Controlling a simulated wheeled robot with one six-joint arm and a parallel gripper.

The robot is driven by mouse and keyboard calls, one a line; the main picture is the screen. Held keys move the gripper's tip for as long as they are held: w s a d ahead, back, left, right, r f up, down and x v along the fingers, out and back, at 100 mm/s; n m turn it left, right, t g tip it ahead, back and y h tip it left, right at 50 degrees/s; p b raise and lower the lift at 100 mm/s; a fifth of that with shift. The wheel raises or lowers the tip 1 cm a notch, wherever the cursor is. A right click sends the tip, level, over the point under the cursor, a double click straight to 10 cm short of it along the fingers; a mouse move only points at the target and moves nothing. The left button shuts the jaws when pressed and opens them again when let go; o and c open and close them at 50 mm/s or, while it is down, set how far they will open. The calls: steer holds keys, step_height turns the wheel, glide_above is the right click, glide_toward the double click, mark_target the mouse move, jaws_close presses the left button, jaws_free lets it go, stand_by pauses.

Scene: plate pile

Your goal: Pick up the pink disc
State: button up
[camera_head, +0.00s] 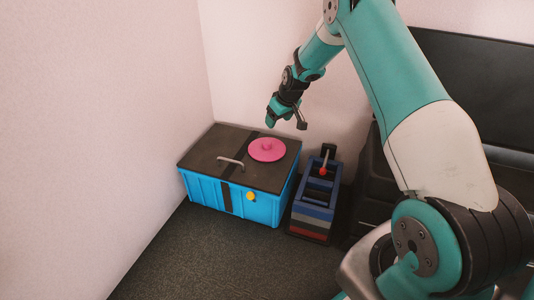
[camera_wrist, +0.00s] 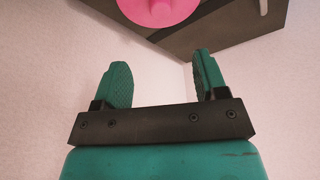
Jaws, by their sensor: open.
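The pink disc (camera_head: 267,149) has a small raised knob in its middle and lies flat on the dark lid of a blue box (camera_head: 222,193). In the wrist view the pink disc (camera_wrist: 158,8) shows at the top edge, partly cut off by the frame. My gripper (camera_head: 286,122) hangs above the box, over the disc and apart from it. In the wrist view my gripper (camera_wrist: 162,78) has its two green fingers wide apart, with nothing between them.
The lid has a grey handle (camera_head: 230,162) left of the disc, and the box front has a yellow knob (camera_head: 250,196). A stack of dark crates (camera_head: 313,207) with a red-knobbed lever stands right of the box. Pale walls close in behind and left. Dark floor (camera_head: 190,255) lies clear in front.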

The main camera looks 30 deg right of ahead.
steer(key=b, duration=0.5)
glide_above(267, 143)
steer(key=s, duration=0.2)
steer(key=f, duration=0.8)
steer(key=shift+s+d+f, duration=0.15)
steer(key=shift+d+f, duration=0.1)
steer(key=shift+f, duration=0.15)
steer(key=b+x, duration=0.4)
steer(key=x, duration=0.1)
steer(key=shift+f+b, duration=0.1)
steer(key=shift+b, duration=0.2)
steer(key=c, duration=1.1)
